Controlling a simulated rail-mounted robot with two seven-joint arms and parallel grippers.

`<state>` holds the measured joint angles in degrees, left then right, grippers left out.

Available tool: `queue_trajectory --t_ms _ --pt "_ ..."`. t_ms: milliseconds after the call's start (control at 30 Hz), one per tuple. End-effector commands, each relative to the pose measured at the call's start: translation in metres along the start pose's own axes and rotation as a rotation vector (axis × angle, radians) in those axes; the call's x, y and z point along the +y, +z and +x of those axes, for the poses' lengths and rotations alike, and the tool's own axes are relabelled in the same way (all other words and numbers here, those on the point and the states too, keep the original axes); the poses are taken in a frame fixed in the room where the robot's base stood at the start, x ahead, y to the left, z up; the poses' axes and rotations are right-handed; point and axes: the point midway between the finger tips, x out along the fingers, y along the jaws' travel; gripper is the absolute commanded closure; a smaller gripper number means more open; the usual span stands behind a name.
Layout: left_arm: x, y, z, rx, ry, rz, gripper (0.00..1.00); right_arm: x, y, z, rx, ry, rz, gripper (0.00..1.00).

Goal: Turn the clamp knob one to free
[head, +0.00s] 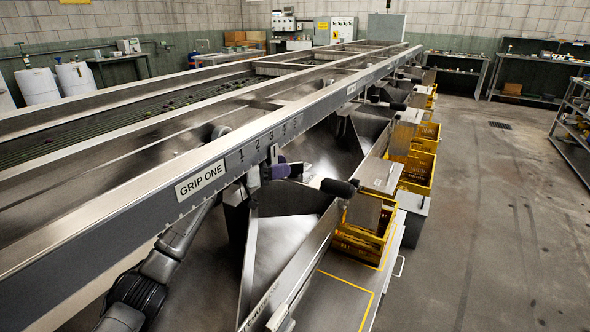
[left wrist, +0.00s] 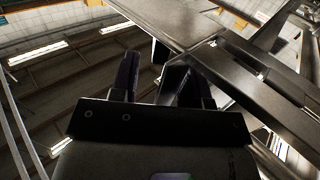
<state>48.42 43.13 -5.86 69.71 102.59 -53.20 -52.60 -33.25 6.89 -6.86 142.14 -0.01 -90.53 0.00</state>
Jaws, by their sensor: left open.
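The metal beam (head: 226,172) bears the label "GRIP ONE" (head: 202,180) and a row of stamped numbers (head: 263,142). My left arm comes up from the lower left and passes behind and under this beam. My left gripper (head: 294,170) is just beyond the beam, below the numbers, small and partly hidden. In the left wrist view my left gripper (left wrist: 160,68) is open, its two dark fingers apart, with nothing clearly held. Dark and grey machine parts show close behind the right finger. I cannot make out clamp knob one for certain. My right gripper is not in view.
Sloping steel chutes (head: 284,243) lie under and right of the beam, with a black rounded cylinder (head: 339,187) at a chute edge. Yellow crates (head: 414,174) line the right side. The concrete floor (head: 490,230) farther right is clear.

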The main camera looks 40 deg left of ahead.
Motion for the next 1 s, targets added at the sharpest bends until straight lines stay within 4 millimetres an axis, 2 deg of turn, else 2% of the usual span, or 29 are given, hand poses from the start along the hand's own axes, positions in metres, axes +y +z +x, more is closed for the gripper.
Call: queue_trajectory --t_ms 100,300,767,1000 --pt "0.001 0.001 0.018 0.002 0.002 0.0 0.57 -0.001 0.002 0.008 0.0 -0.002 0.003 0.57" --pt "0.0 0.001 0.036 0.0 0.001 -0.001 0.57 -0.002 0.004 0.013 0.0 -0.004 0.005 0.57" --pt "0.0 0.0 0.043 -0.001 0.001 0.0 0.57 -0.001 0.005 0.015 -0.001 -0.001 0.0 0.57" --pt "0.001 0.0 0.043 -0.001 0.001 0.0 0.79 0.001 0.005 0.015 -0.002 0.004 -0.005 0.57"
